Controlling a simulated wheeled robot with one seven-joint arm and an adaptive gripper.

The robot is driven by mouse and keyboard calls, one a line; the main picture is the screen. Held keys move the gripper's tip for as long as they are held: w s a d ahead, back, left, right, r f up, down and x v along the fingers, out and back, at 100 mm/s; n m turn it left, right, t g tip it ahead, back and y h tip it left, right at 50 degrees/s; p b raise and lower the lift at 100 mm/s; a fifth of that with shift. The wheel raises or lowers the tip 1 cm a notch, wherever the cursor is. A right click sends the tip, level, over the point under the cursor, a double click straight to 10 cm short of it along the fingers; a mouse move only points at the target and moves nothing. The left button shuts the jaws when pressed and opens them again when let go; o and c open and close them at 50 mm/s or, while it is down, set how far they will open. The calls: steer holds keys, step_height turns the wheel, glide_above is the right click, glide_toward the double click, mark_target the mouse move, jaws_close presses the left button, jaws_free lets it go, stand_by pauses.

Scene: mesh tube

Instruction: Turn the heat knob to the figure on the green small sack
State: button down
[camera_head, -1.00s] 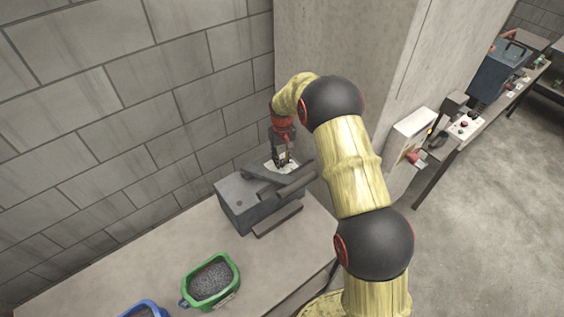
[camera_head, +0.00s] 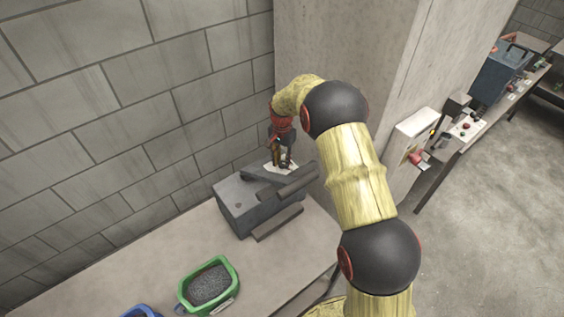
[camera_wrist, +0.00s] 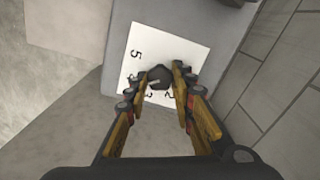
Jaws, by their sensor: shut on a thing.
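The heat knob (camera_wrist: 160,77) is a small dark knob on a white dial plate (camera_wrist: 180,45) with printed figures; a 5 is readable and several others are partly covered. My gripper (camera_wrist: 162,82) is shut on the knob, one finger on each side, in the wrist view. In the head view my gripper (camera_head: 280,163) reaches down to the white plate (camera_head: 270,168) on top of the grey machine (camera_head: 240,209). The green small sack (camera_head: 235,268) stands open on the bench with dark grains in it. Its figure is too small to read.
A blue sack (camera_head: 142,312) is cut off at the bottom edge, left of the green one. The block wall (camera_head: 100,110) runs behind the bench (camera_head: 130,265), and a concrete pillar (camera_head: 340,50) stands behind my arm. The bench between the sacks and the machine is clear.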

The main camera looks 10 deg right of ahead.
mark_target(282, 163)
steer(key=m, duration=0.5)
steer(key=shift+w+m+b, duration=0.1)
steer(key=shift+m+b, duration=0.2)
steer(key=shift+b, duration=0.05)
steer(key=m, duration=0.5)
steer(key=shift+r, duration=0.1)
steer(key=shift+m, duration=0.3)
steer(key=c, duration=1.5)
jaws_free()
step_height(282, 163, up, 12)
